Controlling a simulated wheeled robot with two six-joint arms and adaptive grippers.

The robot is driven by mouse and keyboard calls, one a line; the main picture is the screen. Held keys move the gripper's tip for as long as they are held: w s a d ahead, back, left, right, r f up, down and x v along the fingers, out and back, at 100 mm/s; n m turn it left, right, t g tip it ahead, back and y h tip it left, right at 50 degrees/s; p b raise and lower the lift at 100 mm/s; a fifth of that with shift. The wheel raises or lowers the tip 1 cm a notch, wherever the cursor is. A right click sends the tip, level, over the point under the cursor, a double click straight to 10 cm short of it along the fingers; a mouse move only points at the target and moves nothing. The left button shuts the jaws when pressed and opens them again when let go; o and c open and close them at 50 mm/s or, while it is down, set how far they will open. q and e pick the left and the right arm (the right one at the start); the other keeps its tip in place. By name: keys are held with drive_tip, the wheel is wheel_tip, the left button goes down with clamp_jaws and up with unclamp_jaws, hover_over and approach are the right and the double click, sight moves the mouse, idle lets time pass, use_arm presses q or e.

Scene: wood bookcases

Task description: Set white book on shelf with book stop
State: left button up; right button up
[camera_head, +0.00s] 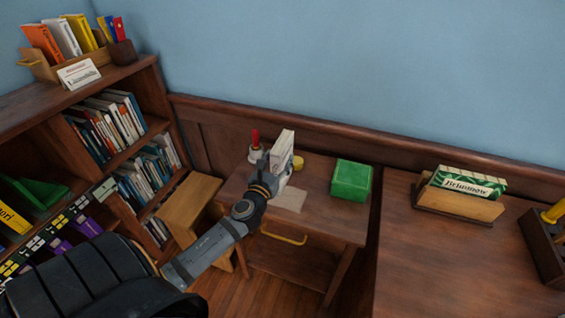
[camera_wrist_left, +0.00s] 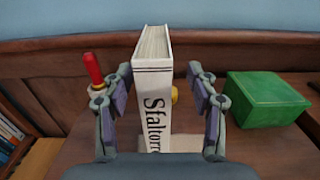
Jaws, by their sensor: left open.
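The white book (camera_head: 283,149) stands upright on the small wooden table (camera_head: 334,222) with its spine towards me. In the left wrist view the white book (camera_wrist_left: 153,92) shows black lettering on its spine. My left gripper (camera_head: 273,172) is open, with one finger on each side of the book; gaps show between the fingers and the cover. The bookcase (camera_head: 104,190) at the left has several shelves of books. I cannot tell which thing is the book stop; a green slanted object (camera_head: 43,192) lies on a lower shelf. My right gripper is not in view.
A red-handled object (camera_head: 255,139) stands left of the book. A yellow round object (camera_head: 298,163) is close behind it. A green box (camera_head: 351,180) is to the right. A wooden stool (camera_head: 188,203) stands by the bookcase. A desk (camera_head: 430,262) fills the right side.

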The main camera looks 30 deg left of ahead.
sight(283, 146)
use_arm(q)
drive_tip(key=shift+w+a, duration=0.1)
drive_tip(key=shift+w, duration=0.2)
drive_tip(key=x, duration=0.1)
drive_tip(key=p+x, duration=0.1)
drive_tip(key=x, duration=0.2)
drive_tip(key=shift+w+a+r, duration=0.25)
drive_tip(key=shift+a+r, duration=0.15)
drive_tip(key=shift+w+f, duration=0.1)
drive_tip(key=shift+w, duration=0.15)
drive_tip(key=shift+s, duration=0.1)
drive_tip(key=shift+c, duration=0.8)
clamp_jaws()
